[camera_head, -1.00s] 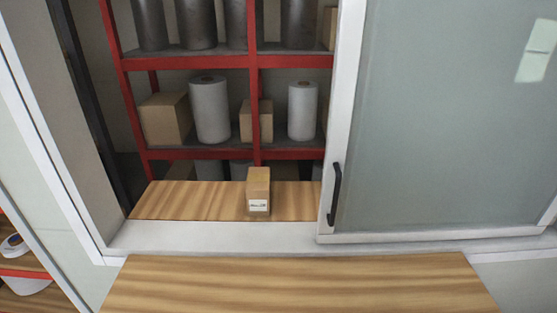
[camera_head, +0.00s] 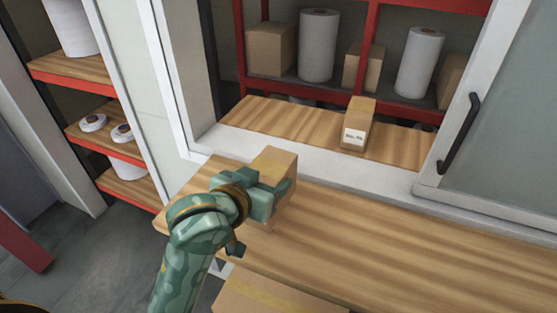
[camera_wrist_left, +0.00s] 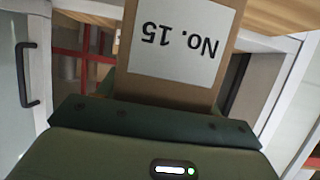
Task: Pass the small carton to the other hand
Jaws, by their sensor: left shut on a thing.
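My left gripper (camera_head: 272,192) is shut on a small brown carton (camera_head: 274,162) above the left end of the near wooden counter. In the left wrist view the carton (camera_wrist_left: 185,88) stands up from between the jaws (camera_wrist_left: 155,125), and its white label reads "No. 15" upside down. The jaws hide part of the carton. I cannot tell whether it touches the counter. A similar labelled carton (camera_head: 357,124) stands on the wooden board beyond the window sill. My right gripper is not in view.
The wooden counter (camera_head: 400,235) is clear to the right of the held carton. A sliding glass pane with a black handle (camera_head: 461,133) closes the opening's right side. A larger taped box (camera_head: 270,298) sits below the counter's front edge. Red shelves (camera_head: 310,88) hold rolls and boxes.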

